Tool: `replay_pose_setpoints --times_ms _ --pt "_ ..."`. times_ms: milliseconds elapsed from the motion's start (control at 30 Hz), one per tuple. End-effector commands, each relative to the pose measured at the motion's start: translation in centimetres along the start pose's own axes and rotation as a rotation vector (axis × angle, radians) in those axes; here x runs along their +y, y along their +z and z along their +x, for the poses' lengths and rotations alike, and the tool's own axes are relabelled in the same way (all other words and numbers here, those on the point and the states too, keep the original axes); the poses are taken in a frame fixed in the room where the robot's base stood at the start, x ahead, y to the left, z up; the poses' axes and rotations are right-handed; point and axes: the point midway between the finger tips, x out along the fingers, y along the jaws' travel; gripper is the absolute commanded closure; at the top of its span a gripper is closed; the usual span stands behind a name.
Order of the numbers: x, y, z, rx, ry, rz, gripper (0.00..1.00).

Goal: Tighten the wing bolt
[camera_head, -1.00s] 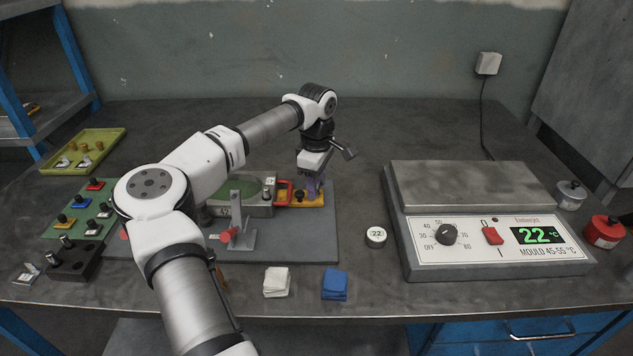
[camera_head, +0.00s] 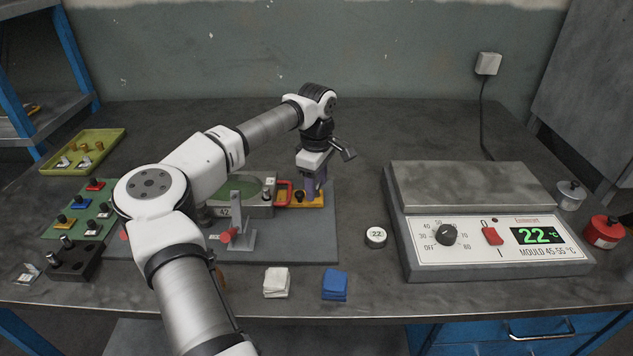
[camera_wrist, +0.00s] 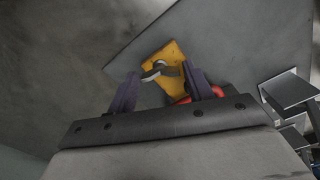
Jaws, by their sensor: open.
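The wing bolt (camera_wrist: 160,70) shows in the wrist view as a dark and light metal wing on a yellow block (camera_wrist: 172,54). The yellow block also shows in the head view (camera_head: 312,203), at the right end of the grey mould (camera_head: 258,210). My gripper (camera_wrist: 162,86) is open, with one purple finger on each side of the wing bolt. I cannot tell whether either finger touches it. In the head view my gripper (camera_head: 313,187) points down just over the yellow block, and its fingers partly hide the block.
A red handle (camera_head: 284,186) is just left of the yellow block. A grey stand with a red knob (camera_head: 230,236) is in front of the mould. A heater (camera_head: 490,242) reading 22 °C stands to the right.

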Motion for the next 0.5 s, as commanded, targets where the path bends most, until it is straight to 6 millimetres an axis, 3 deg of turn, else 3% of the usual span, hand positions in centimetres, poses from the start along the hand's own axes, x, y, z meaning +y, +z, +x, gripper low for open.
replay_pose_setpoints --times_ms 167,267,500 --pt "0.0 0.0 -0.8 0.002 0.0 0.0 0.49" --pt "0.0 0.0 -2.4 0.002 0.002 0.0 0.49" --pt "0.1 0.0 -8.0 0.002 0.004 0.0 0.49"
